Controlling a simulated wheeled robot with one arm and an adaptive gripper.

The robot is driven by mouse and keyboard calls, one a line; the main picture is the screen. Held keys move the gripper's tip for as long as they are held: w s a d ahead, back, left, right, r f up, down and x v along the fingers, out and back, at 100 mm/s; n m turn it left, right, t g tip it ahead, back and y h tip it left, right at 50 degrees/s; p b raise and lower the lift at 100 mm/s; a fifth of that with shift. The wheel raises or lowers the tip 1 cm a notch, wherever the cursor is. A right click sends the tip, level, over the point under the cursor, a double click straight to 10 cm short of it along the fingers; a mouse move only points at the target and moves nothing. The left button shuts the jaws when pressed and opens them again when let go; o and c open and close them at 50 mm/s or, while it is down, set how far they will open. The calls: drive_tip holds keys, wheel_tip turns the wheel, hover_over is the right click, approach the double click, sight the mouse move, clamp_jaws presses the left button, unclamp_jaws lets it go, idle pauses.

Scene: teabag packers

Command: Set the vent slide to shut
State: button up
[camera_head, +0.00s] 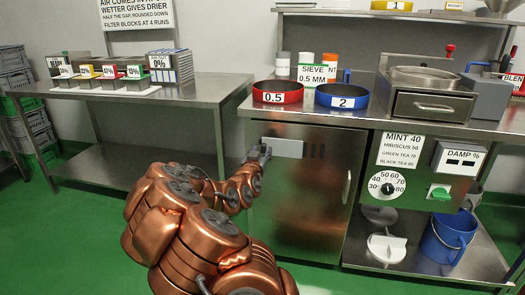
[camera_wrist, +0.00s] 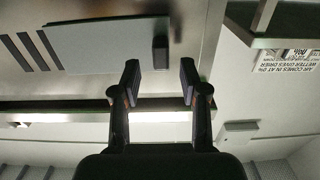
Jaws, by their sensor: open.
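The vent slide is a flat grey plate (camera_head: 284,147) on the upper left of the steel cabinet door. Several dark vent slots (camera_head: 315,151) show uncovered to its right. In the wrist view the picture is turned over: the plate (camera_wrist: 105,45) has bare dark slots (camera_wrist: 32,51) at its left and a small dark knob (camera_wrist: 160,51) at its right end. My gripper (camera_head: 264,154) is at the plate's left end. In the wrist view my gripper (camera_wrist: 160,75) is open, its fingertips on either side of the knob's line; I cannot tell whether they touch it.
The cabinet door has a vertical handle (camera_head: 346,187) at its right. The counter above holds a red sieve (camera_head: 277,93) and a blue sieve (camera_head: 341,97). A steel table (camera_head: 190,91) with boxes stands at the left. Green floor between is open.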

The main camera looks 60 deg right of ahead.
drive_tip(key=shift+x, duration=1.35)
clamp_jaws()
